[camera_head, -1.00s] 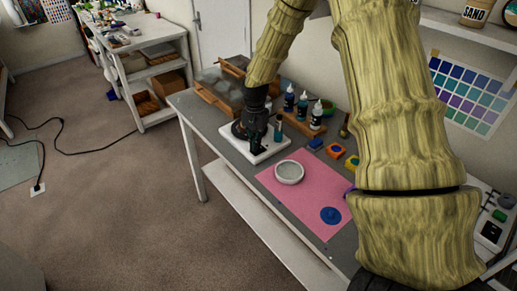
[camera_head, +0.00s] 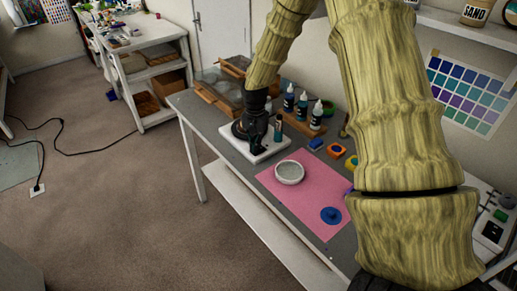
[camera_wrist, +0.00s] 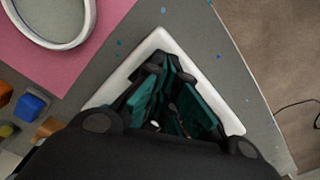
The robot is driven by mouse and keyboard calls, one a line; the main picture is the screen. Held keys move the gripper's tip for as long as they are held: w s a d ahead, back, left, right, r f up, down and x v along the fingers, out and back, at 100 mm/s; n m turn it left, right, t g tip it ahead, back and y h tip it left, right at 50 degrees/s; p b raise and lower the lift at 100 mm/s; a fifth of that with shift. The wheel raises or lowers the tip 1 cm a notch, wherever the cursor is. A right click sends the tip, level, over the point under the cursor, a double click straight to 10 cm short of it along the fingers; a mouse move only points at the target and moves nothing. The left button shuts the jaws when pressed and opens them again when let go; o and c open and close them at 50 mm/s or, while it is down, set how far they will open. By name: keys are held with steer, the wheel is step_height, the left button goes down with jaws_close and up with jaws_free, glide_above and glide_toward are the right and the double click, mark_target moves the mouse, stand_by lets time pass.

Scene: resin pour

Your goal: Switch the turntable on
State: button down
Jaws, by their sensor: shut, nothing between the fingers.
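The turntable, a white square base (camera_head: 270,152) with a dark round part (camera_head: 239,131) on top, stands on the grey workbench near its far left corner. My gripper (camera_head: 256,147) points down over the front part of the base, close to its surface; I cannot tell whether it touches. In the wrist view the corner of the white base (camera_wrist: 158,38) shows around my gripper (camera_wrist: 160,62), whose fingers with teal pads are shut with nothing held. The gripper hides the middle of the base and any switch there.
A pink mat (camera_head: 282,201) with a pale round dish (camera_head: 289,172) and a blue disc (camera_head: 331,215) lies in front. Several bottles (camera_head: 302,106) stand behind to the right. Small coloured blocks (camera_head: 336,150) lie right of the turntable. A shelf unit (camera_head: 150,65) stands at the back left.

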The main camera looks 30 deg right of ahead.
steer(key=shift+f, duration=0.25)
stand_by(0.4)
steer(key=shift+r+p, duration=2.5)
steer(key=shift+r, duration=1)
steer(key=shift+f, duration=0.1)
